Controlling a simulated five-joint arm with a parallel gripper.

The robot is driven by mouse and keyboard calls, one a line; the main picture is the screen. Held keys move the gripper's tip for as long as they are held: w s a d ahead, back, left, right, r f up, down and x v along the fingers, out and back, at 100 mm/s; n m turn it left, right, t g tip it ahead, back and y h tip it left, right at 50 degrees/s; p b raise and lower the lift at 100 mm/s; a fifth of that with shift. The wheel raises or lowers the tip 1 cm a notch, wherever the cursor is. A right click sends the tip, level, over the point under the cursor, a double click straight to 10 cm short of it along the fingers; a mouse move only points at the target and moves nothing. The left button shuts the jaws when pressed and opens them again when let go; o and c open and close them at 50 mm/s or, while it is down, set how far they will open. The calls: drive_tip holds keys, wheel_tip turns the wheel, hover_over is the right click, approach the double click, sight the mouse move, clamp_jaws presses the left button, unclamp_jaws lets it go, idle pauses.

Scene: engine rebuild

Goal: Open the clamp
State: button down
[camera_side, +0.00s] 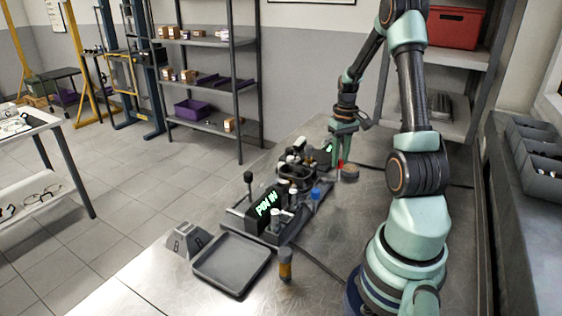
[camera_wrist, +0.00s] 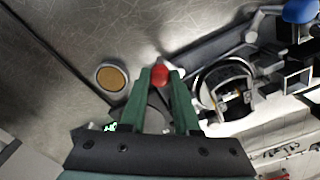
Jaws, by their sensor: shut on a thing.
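My gripper (camera_side: 340,161) points down at the far end of the engine fixture on the metal bench. In the wrist view its two green fingers (camera_wrist: 161,80) are closed on a red knob (camera_wrist: 160,73), which appears to be the tip of the clamp's handle. A little of the red knob (camera_side: 341,166) shows between the fingers in the side view. The rest of the clamp is mostly hidden by the fingers, and I cannot tell whether it is open or closed.
The dark fixture base holds several parts, a blue-topped piece (camera_side: 315,193) and a lit display (camera_side: 267,204) reading "PIN IN". A grey tray (camera_side: 232,263), an amber-banded cylinder (camera_side: 285,264) and a grey block (camera_side: 187,240) stand nearer. A round tan-topped disc (camera_wrist: 112,78) lies beside my fingers.

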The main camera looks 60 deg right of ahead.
drive_tip(key=shift+w+d+n, duration=0.25)
drive_tip(key=shift+d+n, duration=0.15)
drive_tip(key=shift+n, duration=0.7)
drive_tip(key=shift+w+r, duration=0.1)
drive_tip(key=c, duration=0.6)
unclamp_jaws()
drive_tip(key=shift+c, duration=0.2)
wheel_tip(320, 180, up, 12)
